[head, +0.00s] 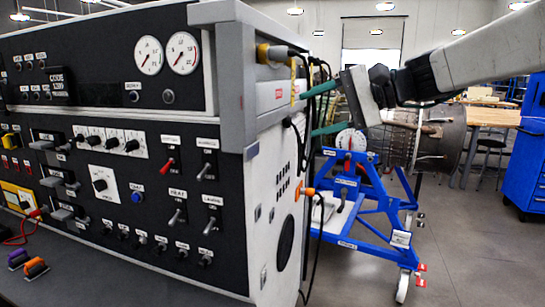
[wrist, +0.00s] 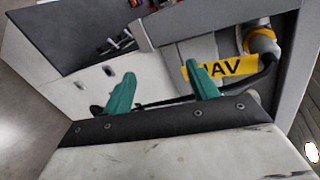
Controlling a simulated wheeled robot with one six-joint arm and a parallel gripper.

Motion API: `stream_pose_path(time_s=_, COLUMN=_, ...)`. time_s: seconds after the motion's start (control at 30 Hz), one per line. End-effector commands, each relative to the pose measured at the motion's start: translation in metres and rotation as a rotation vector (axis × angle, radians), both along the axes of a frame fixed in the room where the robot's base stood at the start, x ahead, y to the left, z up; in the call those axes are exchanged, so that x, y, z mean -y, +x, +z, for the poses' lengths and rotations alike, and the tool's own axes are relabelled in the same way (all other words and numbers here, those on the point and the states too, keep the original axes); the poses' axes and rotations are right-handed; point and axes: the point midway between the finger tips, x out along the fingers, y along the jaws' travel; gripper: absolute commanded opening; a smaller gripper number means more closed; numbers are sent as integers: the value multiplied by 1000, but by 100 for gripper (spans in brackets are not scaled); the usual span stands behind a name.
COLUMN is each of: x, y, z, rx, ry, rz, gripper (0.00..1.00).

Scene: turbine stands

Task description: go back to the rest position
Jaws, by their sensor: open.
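My gripper (head: 307,115) is at the right side of the control console (head: 262,165), with its two teal fingers pointing left at the side panel. In the wrist view the fingers (wrist: 162,72) are spread apart with nothing between them. A yellow label (wrist: 226,70), partly hidden by the right finger and ending in "AV", lies just beyond that finger. A yellow-ringed plug (wrist: 262,42) with a dark cable sits behind the label. In the head view this yellow plug (head: 263,53) is in the upper recess of the console side. I cannot tell whether the fingers touch the cable.
A blue wheeled stand (head: 365,232) with a turbine engine (head: 440,137) is behind and below my arm. A cable with an orange plug (head: 299,190) hangs at the console side. A blue cabinet (head: 526,165) stands at far right. Grey floor (head: 465,260) is clear at lower right.

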Motion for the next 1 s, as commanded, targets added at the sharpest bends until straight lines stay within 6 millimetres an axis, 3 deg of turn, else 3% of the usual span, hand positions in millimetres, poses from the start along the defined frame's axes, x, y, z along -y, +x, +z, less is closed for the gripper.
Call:
stream_pose_path(time_s=0.1, x=20, y=-60, z=-68, rx=-25, ry=-280, rz=74, gripper=59)
stream_pose_path(time_s=0.2, x=47, y=-113, z=-118, rx=-39, ry=-512, rz=147, gripper=59)
stream_pose_path(time_s=0.4, x=120, y=-218, z=-198, rx=-41, ry=-970, rz=305, gripper=59)
stream_pose_path(time_s=0.5, x=150, y=-256, z=-221, rx=-29, ry=-1136, rz=358, gripper=59)
stream_pose_path(time_s=0.6, x=166, y=-277, z=-231, rx=-12, ry=-1224, rz=376, gripper=59)
stream_pose_path(time_s=0.7, x=167, y=-285, z=-231, rx=10, ry=-1240, rz=367, gripper=59)
stream_pose_path(time_s=1.0, x=166, y=-286, z=-226, rx=29, ry=-1241, rz=355, gripper=59)
